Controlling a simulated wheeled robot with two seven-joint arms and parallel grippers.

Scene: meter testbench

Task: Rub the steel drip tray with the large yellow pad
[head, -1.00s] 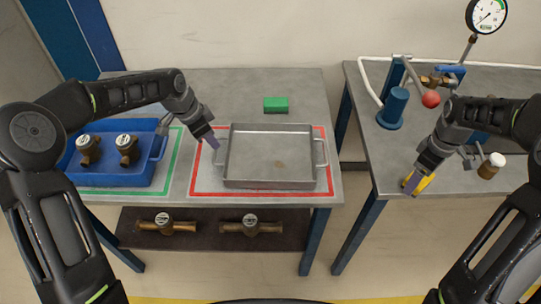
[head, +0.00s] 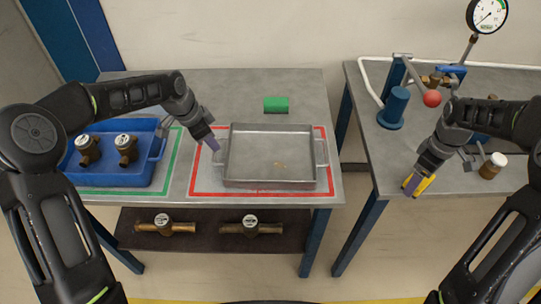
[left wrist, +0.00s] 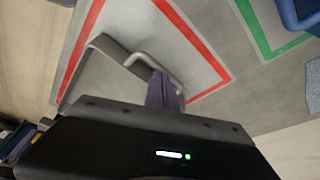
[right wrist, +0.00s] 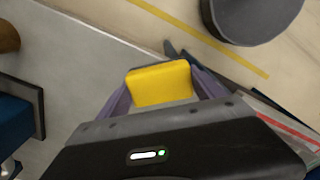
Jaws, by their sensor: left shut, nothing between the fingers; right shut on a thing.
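The steel drip tray (head: 232,181) lies inside the red outline on the left table, with a small brownish mark on its floor. My left gripper (head: 214,146) is shut and empty beside the tray's left handle. In the left wrist view its purple fingers (left wrist: 163,90) are close against or just by the handle; I cannot tell whether they touch. My right gripper (head: 411,187) is shut on the large yellow pad (head: 424,184), at the front edge of the right table. The pad shows clearly between its fingers in the right wrist view (right wrist: 160,84).
A green pad (head: 276,104) lies behind the tray. A blue crate (head: 120,179) with two brass meters stands on the left. A gap separates the two tables.

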